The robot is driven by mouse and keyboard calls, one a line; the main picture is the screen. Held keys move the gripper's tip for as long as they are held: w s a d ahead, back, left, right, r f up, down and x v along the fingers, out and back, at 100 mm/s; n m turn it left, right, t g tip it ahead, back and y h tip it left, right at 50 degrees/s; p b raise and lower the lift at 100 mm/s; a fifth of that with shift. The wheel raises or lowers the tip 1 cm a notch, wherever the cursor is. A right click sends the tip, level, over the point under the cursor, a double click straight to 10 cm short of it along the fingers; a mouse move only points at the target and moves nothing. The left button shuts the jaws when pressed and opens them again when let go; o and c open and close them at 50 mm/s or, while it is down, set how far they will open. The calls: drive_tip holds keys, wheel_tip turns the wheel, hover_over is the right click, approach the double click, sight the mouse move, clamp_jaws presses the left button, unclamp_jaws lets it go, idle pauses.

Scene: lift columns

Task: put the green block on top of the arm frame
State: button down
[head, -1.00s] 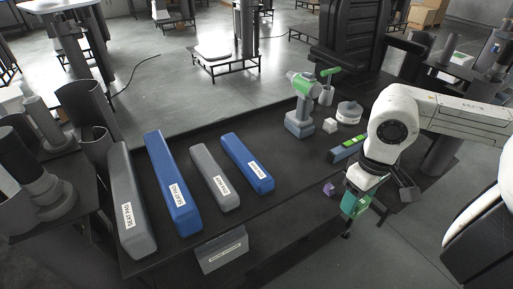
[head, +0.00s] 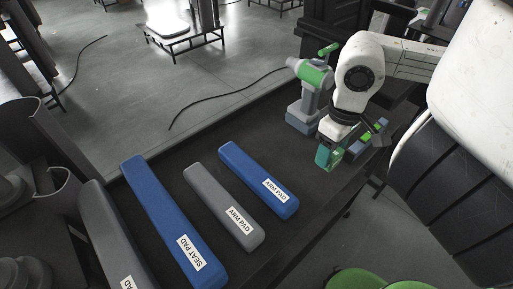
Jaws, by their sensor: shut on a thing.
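My gripper (head: 333,146) points down over the right part of the dark table. It is shut on the green block (head: 325,158), which looks teal green and hangs just below my white wrist. I cannot tell the gap between the block and the table top. I cannot pick out the arm frame for sure in this view; no label for it is readable.
A drill with a green band (head: 311,75) stands just behind my gripper. A grey and green tool (head: 366,142) lies close on its right. Blue (head: 256,177) and grey (head: 222,203) arm pads and a blue seat pad (head: 168,216) lie on the table (head: 300,235).

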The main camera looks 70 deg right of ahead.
drive_tip(key=w+d+f+p, duration=0.1)
drive_tip(key=w+d+f, duration=0.1)
drive_tip(key=w, duration=0.1)
drive_tip(key=w+d+f+p, duration=0.2)
drive_tip(key=w+d+f, duration=0.1)
drive_tip(key=w, duration=0.1)
drive_tip(key=w+d+f+p, duration=0.1)
drive_tip(key=w+d+f, duration=0.1)
drive_tip(key=w+f, duration=0.1)
drive_tip(key=shift+w+d+f+p, duration=0.15)
drive_tip(key=shift+w+p, duration=0.25)
drive_tip(key=shift+w, duration=0.2)
drive_tip(key=shift+w+d+f, duration=0.3)
drive_tip(key=shift+w+f, duration=0.1)
drive_tip(key=shift+f, duration=0.2)
drive_tip(key=shift+d+f+p, duration=0.1)
drive_tip(key=shift+f+p, duration=0.25)
drive_tip(key=shift+f, duration=1.3)
drive_tip(key=shift+f, duration=0.2)
drive_tip(key=shift+c, duration=2)
unclamp_jaws()
